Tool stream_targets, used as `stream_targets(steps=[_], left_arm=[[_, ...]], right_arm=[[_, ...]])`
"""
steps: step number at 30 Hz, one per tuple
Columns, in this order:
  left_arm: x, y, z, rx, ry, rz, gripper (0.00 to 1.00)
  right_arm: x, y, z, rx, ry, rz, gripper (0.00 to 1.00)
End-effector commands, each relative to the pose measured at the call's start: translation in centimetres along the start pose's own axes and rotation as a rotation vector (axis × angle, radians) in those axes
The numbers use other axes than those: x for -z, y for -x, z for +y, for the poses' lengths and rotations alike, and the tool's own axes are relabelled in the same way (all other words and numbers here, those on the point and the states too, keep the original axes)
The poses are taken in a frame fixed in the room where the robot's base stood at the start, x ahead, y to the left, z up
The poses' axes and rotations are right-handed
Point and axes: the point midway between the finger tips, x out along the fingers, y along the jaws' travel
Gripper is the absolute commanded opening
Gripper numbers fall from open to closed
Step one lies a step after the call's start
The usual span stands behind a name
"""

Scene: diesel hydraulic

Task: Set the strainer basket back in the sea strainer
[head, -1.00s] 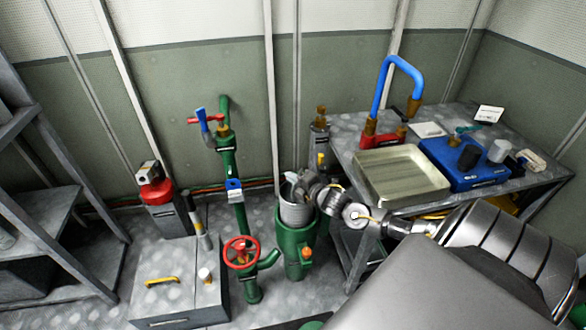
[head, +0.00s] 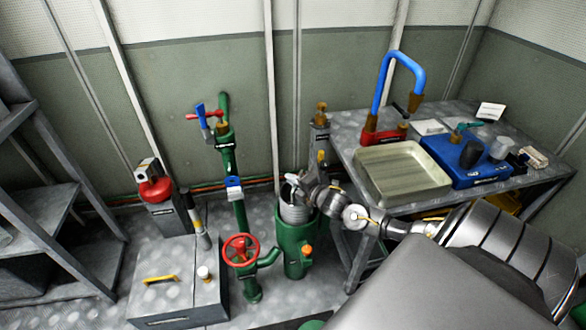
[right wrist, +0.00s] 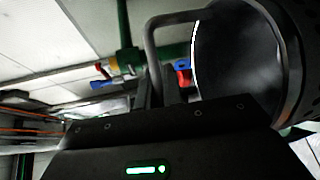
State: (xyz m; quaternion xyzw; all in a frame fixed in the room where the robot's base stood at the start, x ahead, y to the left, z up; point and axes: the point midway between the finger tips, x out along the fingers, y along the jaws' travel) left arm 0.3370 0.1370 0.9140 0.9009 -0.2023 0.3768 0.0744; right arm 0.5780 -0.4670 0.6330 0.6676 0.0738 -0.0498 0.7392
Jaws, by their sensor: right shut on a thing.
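The green sea strainer (head: 295,257) stands upright on the floor in the middle of the head view. The grey strainer basket (head: 296,213) is at its open top, with its lower part hidden inside the green body and its upper part showing. My right gripper (head: 295,183) is above the basket, shut on it near its top. My left gripper is not in view.
A red handwheel valve (head: 240,251) and green piping stand left of the strainer. A metal table at right carries a shallow tray (head: 403,197) and a blue box (head: 465,178). A grey cabinet (head: 172,285) stands at the lower left.

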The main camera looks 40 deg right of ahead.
Motion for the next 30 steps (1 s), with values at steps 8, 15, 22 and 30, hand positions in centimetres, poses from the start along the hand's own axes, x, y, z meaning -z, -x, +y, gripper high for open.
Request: stream_targets(steps=[8,15,22,30], left_arm=[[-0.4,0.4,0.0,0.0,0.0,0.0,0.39],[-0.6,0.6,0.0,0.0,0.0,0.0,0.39],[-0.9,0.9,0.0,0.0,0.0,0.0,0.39],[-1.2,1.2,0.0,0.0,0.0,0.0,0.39]], right_arm=[[0.1,-0.1,-0.6,-0.003,0.0,-0.001,0.0],[0.1,-0.2,-1.1,-0.003,0.0,0.0,0.0],[0.2,-0.3,-1.5,-0.003,0.0,0.0,0.0],[0.2,-0.4,-2.1,-0.004,0.0,0.0,0.0]])
